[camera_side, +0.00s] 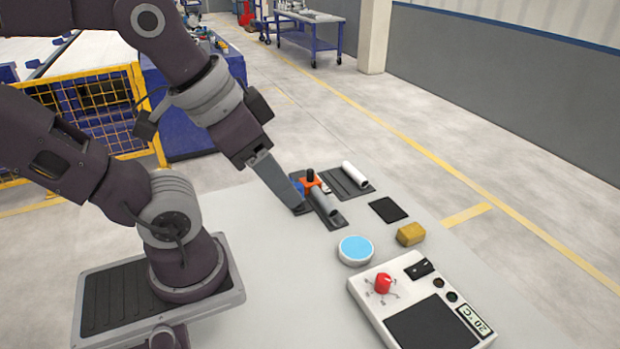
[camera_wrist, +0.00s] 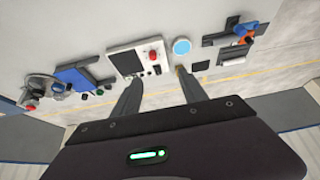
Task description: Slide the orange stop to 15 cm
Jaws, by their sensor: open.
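The orange stop (camera_side: 314,181), with a black knob on top, sits at the far end of a dark holder beside a grey pipe (camera_side: 321,202). A blue part (camera_side: 299,188) is next to it. In the wrist view the orange stop (camera_wrist: 246,40) is at the upper right, beside the blue part (camera_wrist: 243,29). My gripper (camera_wrist: 157,76) is open, with nothing between its fingers. In the side view its fingers (camera_side: 296,203) overlap the holder's near left edge, but the wrist view shows them well apart from the stop. No scale marks are readable.
A white pipe (camera_side: 354,174) lies on a second dark holder behind. A black pad (camera_side: 388,209), a yellow block (camera_side: 411,234), a blue-topped round dish (camera_side: 356,249) and a control box with a red knob (camera_side: 383,283) stand to the right. The near table middle is clear.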

